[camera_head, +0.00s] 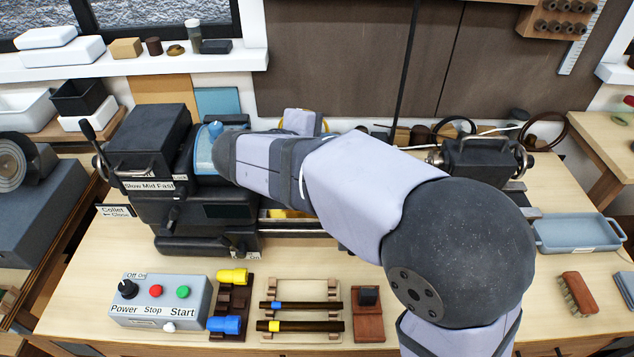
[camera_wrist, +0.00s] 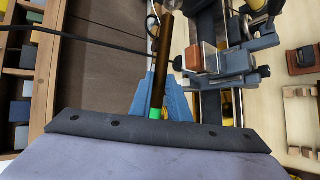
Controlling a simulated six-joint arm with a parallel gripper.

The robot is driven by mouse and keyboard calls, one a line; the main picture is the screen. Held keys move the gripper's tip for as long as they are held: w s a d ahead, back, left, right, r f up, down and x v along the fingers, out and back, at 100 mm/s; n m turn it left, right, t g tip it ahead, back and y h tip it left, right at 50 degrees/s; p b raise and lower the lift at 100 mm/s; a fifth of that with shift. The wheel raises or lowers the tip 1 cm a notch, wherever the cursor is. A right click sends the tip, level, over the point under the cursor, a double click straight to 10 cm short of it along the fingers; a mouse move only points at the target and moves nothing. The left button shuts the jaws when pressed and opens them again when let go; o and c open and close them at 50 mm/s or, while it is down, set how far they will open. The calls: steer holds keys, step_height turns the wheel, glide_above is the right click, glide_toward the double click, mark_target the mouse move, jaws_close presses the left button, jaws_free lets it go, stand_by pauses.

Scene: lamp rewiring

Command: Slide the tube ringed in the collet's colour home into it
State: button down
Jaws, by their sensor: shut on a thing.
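My gripper (camera_wrist: 160,100) shows in the wrist view with its blue fingers shut on a dark brown tube (camera_wrist: 165,50). The tube has a green ring (camera_wrist: 155,113) near its end at the fingers, and its other end points away towards the top of the view. In the head view my arm covers the gripper and the held tube. The lathe headstock (camera_head: 150,145) stands at the left in the head view. I cannot make out a collet in it, as my arm hides that area, so its colour and its gap to the tube cannot be told.
A rack (camera_head: 275,290) holds a blue-ringed tube (camera_head: 315,305) and a yellow-ringed tube (camera_head: 325,326). Yellow (camera_head: 232,276) and blue (camera_head: 225,324) pieces lie on a dark stand. A control box (camera_head: 160,300) is at front left, a tailstock (camera_head: 480,160) at right.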

steer(key=shift+w+a+r+n+t+y, duration=0.15)
steer(key=shift+w+a+n+t+y, duration=0.4)
steer(key=shift+w+a, duration=0.1)
steer(key=shift+w+a+r+n+t+y, duration=0.15)
steer(key=shift+w+a+n+t+y, duration=0.3)
steer(key=shift+w+a+n+t, duration=0.15)
steer(key=shift+w+a, duration=0.15)
steer(key=shift+a, duration=0.1)
steer(key=shift+f, duration=0.1)
step_height(320, 180, down, 7)
steer(key=a+b, duration=0.1)
steer(key=b, duration=0.2)
steer(key=shift+f+b, duration=0.15)
steer(key=shift+b, duration=1.05)
stand_by(1.2)
steer(key=shift+a, duration=1.55)
stand_by(0.7)
